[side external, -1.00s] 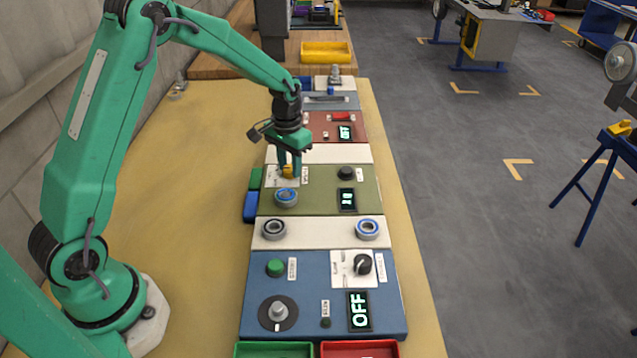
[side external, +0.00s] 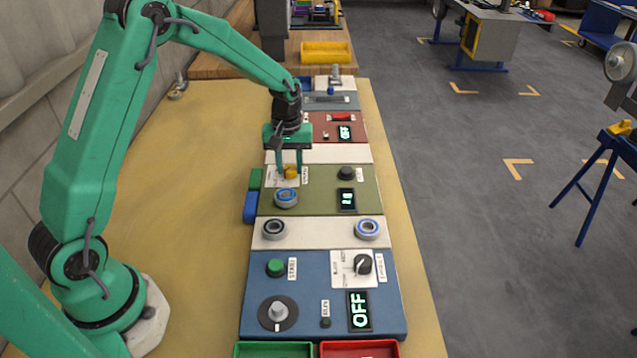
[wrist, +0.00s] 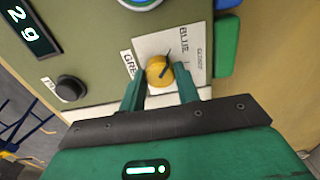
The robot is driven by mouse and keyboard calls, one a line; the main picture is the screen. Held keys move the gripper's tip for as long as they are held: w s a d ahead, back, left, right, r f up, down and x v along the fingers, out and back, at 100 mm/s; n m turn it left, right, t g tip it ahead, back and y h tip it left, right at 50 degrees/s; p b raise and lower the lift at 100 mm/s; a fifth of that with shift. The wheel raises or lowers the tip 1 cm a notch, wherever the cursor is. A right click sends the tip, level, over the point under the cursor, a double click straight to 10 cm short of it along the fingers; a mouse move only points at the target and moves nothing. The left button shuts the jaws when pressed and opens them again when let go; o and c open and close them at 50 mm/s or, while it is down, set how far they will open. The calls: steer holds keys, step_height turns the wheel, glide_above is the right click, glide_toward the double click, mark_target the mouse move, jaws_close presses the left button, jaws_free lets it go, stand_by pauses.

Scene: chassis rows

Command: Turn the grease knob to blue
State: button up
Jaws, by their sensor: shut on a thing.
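The yellow grease knob (wrist: 158,71) sits on a white label plate (wrist: 203,72) on the olive green panel. It also shows in the side view (side external: 290,172). My gripper (wrist: 160,82) has its two green fingers on either side of the knob and is shut on it; in the side view my gripper (side external: 289,172) reaches down onto it from above. A dark pointer line on the knob slants up and right in the wrist view, roughly toward the word BLUE (wrist: 184,40). A GREASE label (wrist: 129,64) is partly hidden by a finger.
The olive panel also carries a black knob (side external: 346,172), a lit display (side external: 347,199) and a blue-topped ring (side external: 286,197). Green (side external: 255,178) and blue (side external: 250,207) blocks stand at its left edge. A blue panel (side external: 300,315) lies nearer; a red panel (side external: 318,121) lies behind.

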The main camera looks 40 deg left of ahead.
mark_target(290, 167)
stand_by(0.4)
steer(key=o, duration=1)
step_height(290, 167, up, 7)
steer(key=shift+r, duration=0.45)
